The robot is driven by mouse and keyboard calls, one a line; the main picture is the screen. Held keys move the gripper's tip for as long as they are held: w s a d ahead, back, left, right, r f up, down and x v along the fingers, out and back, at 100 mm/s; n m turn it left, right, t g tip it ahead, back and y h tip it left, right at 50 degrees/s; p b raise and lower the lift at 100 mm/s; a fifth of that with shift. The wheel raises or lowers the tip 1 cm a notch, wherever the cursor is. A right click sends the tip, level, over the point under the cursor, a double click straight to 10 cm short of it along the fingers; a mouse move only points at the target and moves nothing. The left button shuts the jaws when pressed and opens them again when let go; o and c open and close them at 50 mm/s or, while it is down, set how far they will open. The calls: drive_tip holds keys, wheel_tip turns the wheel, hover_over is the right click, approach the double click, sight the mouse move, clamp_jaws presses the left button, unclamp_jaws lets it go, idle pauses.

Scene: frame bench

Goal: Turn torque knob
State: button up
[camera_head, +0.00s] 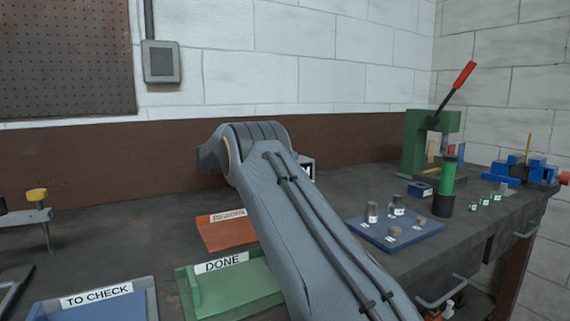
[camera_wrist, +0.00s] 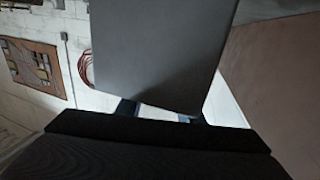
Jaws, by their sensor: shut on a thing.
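A grey box-like housing (camera_wrist: 160,50) fills the upper middle of the wrist view, close in front of my gripper (camera_wrist: 157,113). The dark fingertips show only in part at its lower edge, below the housing. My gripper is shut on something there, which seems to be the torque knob. The knob itself is hidden, so its turn angle cannot be seen. In the head view my arm covers the gripper, and only the edge of a small device (camera_head: 307,166) shows behind the arm.
On the bench are a blue TO CHECK tray (camera_head: 140,290), a green DONE tray (camera_head: 188,290) and a red tray (camera_head: 208,240) at left. A blue board (camera_head: 410,238) with metal parts, a green cylinder (camera_head: 447,175), a green press (camera_head: 414,140) and a blue vise (camera_head: 502,172) stand right.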

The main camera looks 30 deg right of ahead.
drive_tip(key=shift+m+g+b, duration=0.3)
drive_tip(key=shift+g+b, duration=0.05)
drive_tip(key=shift+g, duration=0.15)
drive_tip(key=o, duration=1.1)
drive_tip(key=shift+c, duration=0.2)
drive_tip(key=b+v, duration=0.1)
drive_tip(key=v, duration=0.6)
drive_tip(key=shift+w+a+r, duration=0.15)
drive_tip(key=shift+a, duration=0.25)
